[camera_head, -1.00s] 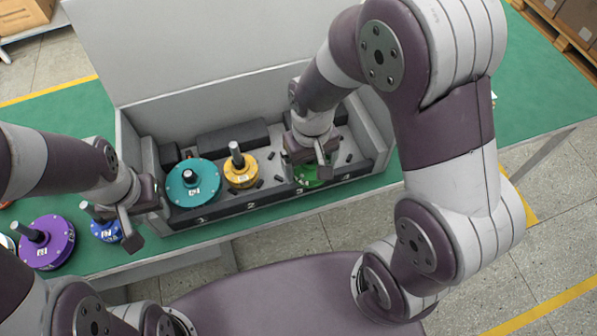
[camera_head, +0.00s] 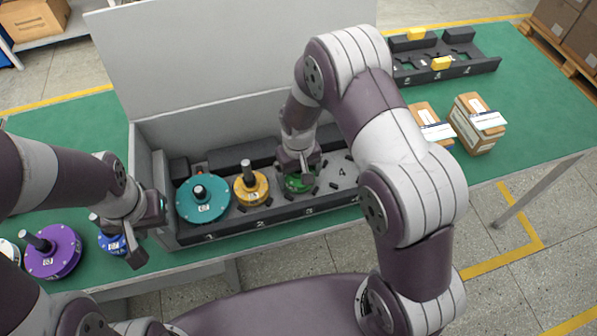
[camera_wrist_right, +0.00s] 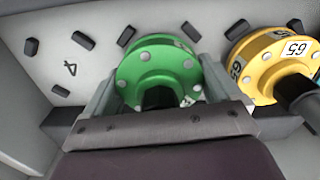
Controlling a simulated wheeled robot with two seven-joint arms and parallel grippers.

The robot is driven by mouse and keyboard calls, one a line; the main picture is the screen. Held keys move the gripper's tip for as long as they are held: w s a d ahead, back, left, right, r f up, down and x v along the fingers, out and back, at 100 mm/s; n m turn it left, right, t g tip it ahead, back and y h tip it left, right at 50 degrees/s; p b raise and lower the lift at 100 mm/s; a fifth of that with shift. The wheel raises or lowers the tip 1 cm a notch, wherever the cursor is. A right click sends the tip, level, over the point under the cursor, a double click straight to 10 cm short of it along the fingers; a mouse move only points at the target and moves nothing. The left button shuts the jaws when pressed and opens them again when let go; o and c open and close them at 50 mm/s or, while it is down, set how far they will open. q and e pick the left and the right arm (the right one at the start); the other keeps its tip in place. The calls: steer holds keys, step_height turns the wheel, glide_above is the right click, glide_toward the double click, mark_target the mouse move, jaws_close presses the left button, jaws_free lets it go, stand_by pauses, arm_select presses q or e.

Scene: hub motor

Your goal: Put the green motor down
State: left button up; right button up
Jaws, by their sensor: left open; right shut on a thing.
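The green motor (camera_head: 300,182) is inside the grey open box (camera_head: 225,232), right of the yellow motor (camera_head: 251,188). In the right wrist view the green motor (camera_wrist_right: 158,68) lies between the fingers of my right gripper (camera_wrist_right: 155,95), its dark shaft pointing toward the camera. My right gripper (camera_head: 299,165) is shut on it in the head view. The motor is at or close to the box floor; I cannot tell whether it touches. My left gripper (camera_head: 148,230) is open and empty beside the box's left wall, near the blue motor (camera_head: 112,240).
A teal motor (camera_head: 202,199) sits at the box's left. A purple motor (camera_head: 53,252) lies on the green table (camera_head: 300,235). Small boxes (camera_head: 474,125) and a black tray (camera_head: 440,60) stand at right. A floor slot marked 4 (camera_wrist_right: 70,68) is empty.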

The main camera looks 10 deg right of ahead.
steer(key=shift+w+a+f, duration=0.1)
steer(key=shift+f, duration=0.05)
steer(key=shift+f, duration=0.2)
steer(key=o, duration=1.4)
steer(key=r, duration=0.8)
steer(key=r+b, duration=0.1)
steer(key=r, duration=0.3)
steer(key=shift+s+d+r, duration=0.2)
steer(key=shift+s+r, duration=0.1)
steer(key=shift+s, duration=0.05)
steer(key=s+d+r, duration=0.1)
steer(key=s+d, duration=0.1)
steer(key=s, duration=0.4)
steer(key=s+d+r+m+t, duration=0.1)
steer(key=s+d, duration=0.2)
steer(key=s, duration=0.4)
steer(key=shift+s+d+r+m, duration=0.15)
steer(key=shift+d+r+m, duration=0.1)
steer(key=shift+r+m, duration=0.05)
